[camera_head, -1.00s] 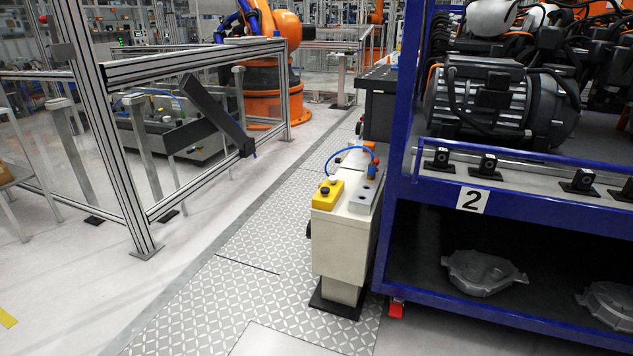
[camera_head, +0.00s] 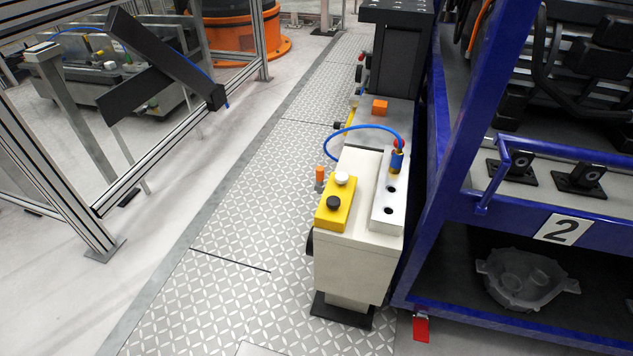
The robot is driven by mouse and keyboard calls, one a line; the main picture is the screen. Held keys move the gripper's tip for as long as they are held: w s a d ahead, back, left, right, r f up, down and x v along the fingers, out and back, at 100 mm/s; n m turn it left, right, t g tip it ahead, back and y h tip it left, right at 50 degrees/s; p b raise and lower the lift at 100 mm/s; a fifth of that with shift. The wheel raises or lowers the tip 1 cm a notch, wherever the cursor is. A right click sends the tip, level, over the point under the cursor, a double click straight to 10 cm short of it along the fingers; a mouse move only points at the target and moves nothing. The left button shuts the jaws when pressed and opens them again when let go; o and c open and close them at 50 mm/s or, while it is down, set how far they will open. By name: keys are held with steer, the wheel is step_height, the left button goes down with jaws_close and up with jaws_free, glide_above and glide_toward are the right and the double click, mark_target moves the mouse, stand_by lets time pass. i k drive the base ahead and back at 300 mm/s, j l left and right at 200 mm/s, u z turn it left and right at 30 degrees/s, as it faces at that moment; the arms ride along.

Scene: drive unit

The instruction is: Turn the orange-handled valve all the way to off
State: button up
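A small orange-topped fitting (camera_head: 320,174) stands upright at the back left of a cream-coloured pedestal unit (camera_head: 350,267). It is small in view, and I cannot tell whether it is the orange-handled valve or how its handle is turned. An orange block (camera_head: 380,106) sits further back on a grey surface. On the pedestal are a yellow box (camera_head: 336,212) with a white and a black button, and a metal block (camera_head: 389,207) with a blue hose fitting. My gripper is not in view.
A blue rack (camera_head: 455,160) marked 2 stands close along the pedestal's right side. A metal-framed fence (camera_head: 110,200) with a slanted black arm (camera_head: 165,58) stands at the left. The patterned floor strip (camera_head: 230,240) left of the pedestal is clear.

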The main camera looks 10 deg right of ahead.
mark_target(319, 187)
steer(key=i+j, duration=0.6)
steer(key=i, duration=0.15)
steer(key=i+j, duration=1.2)
steer(key=i, duration=0.25)
steer(key=k+u, duration=0.05)
